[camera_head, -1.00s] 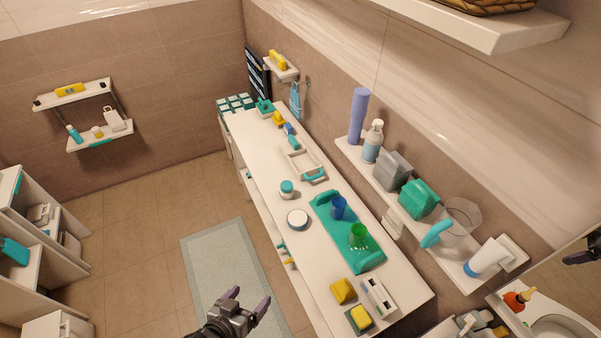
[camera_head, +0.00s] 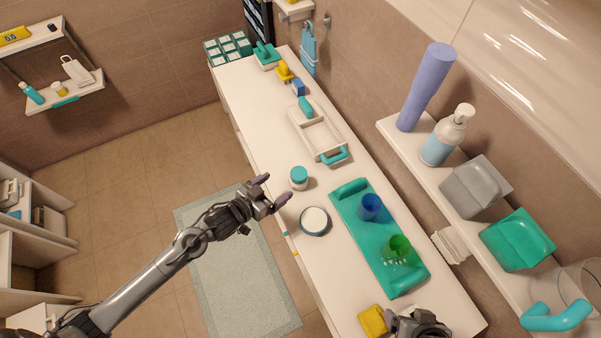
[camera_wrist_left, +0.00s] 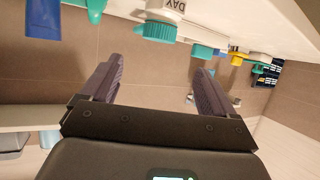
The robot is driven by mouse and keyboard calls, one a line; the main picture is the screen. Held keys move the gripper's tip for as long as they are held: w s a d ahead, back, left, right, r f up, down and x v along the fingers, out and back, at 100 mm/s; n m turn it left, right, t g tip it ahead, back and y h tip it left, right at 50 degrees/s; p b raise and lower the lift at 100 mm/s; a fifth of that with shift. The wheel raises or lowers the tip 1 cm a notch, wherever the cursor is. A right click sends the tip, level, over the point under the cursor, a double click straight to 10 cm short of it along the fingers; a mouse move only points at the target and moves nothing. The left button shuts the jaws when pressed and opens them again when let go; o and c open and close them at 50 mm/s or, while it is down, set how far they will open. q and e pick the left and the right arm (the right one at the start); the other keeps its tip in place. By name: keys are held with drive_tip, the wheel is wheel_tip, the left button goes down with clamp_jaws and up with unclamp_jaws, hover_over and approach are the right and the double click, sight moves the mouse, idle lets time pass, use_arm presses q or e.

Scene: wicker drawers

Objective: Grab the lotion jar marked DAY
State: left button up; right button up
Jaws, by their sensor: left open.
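The lotion jar marked DAY (camera_head: 299,182), white with a teal lid, stands upright on the white counter. In the left wrist view the jar (camera_wrist_left: 172,10) appears upside down at the top edge, with its label DAY readable and the top of its body cut off. My left gripper (camera_head: 272,191) is open and empty, just left of the jar at the counter's edge, not touching it. In the left wrist view the open fingers (camera_wrist_left: 157,68) point towards the jar. My right gripper (camera_head: 420,326) shows only partly at the bottom edge; its fingers are unclear.
A round white-topped tin (camera_head: 314,221) sits close below the jar. A teal tray (camera_head: 385,270) with a blue cup (camera_head: 370,206) and green cup (camera_head: 398,246) lies to the right. A white handled caddy (camera_head: 322,133) stands beyond. A wall shelf (camera_head: 405,160) holds bottles.

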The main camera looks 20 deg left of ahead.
sight(298, 174)
use_arm(q)
drive_tip(key=x, duration=0.5)
drive_tip(key=shift+w+d+f+b, duration=0.1)
drive_tip(key=shift+f+b, duration=0.05)
drive_tip(key=shift+b, duration=0.25)
drive_tip(key=shift+f+x, duration=0.2)
drive_tip(key=shift+x, duration=2.75)
drive_tip(key=c, duration=1.1)
drive_tip(key=shift+c, duration=0.5)
drive_tip(key=shift+r, duration=0.1)
